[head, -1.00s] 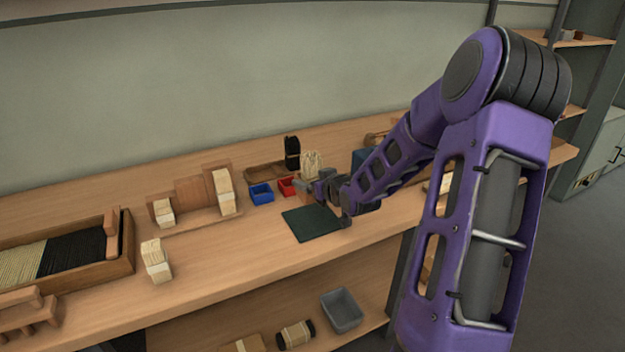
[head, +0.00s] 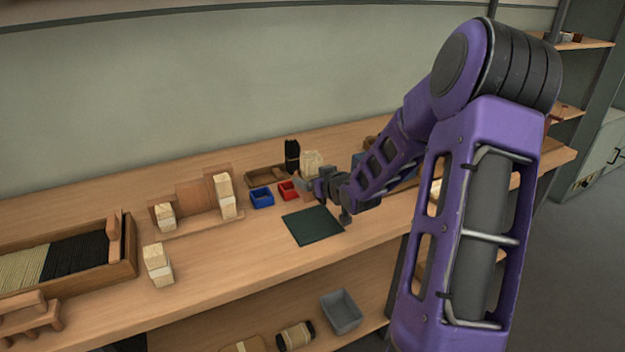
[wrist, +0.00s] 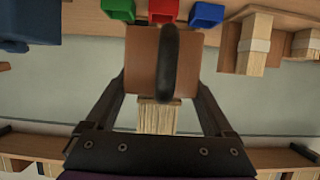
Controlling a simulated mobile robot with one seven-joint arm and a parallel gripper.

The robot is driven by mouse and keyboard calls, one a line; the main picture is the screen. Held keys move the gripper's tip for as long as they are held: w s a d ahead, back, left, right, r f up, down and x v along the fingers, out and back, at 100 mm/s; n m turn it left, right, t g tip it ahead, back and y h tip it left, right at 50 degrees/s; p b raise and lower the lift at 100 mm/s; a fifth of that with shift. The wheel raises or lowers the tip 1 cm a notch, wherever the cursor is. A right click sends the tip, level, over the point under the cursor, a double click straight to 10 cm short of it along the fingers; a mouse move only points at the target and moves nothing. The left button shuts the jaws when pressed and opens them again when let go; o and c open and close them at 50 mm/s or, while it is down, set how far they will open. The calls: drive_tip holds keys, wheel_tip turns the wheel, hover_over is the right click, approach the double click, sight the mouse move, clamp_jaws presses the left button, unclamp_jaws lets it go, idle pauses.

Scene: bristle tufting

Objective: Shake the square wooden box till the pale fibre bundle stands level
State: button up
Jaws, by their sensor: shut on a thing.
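The square wooden box (wrist: 142,60) is brown and sits between the two fingers of my gripper (wrist: 161,80), which is shut on it. In the head view my gripper (head: 322,187) is beyond the green mat, and the box is mostly hidden by it. The pale fibre bundle (wrist: 157,117) sticks out of the box in the wrist view; its end looks roughly even there. In the head view the bundle (head: 311,162) stands about upright with a nearly flat top. A dark curved bar (wrist: 168,60) crosses the box in the wrist view; I cannot tell what it belongs to.
A blue bin (head: 262,197) and a red bin (head: 288,190) stand left of my gripper. A black bundle (head: 292,155) stands behind, in a wooden tray (head: 262,176). The dark green mat (head: 313,225) is empty. Pale banded bundles (head: 158,264) stand further left.

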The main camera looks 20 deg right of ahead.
drive_tip(key=shift+f+b, duration=1.2)
drive_tip(key=shift+f, duration=0.4)
wheel_tip(320, 180, up, 4)
drive_tip(key=p, duration=0.3)
drive_tip(key=shift+f, duration=0.25)
wheel_tip(320, 180, down, 4)
drive_tip(key=b, duration=0.3)
drive_tip(key=shift+r, duration=0.25)
wheel_tip(320, 180, up, 4)
drive_tip(key=p, duration=0.2)
drive_tip(key=shift+f+p, duration=0.25)
drive_tip(key=shift+p, duration=0.15)
drive_tip(key=shift+f, duration=0.2)
drive_tip(key=shift+d, duration=0.15)
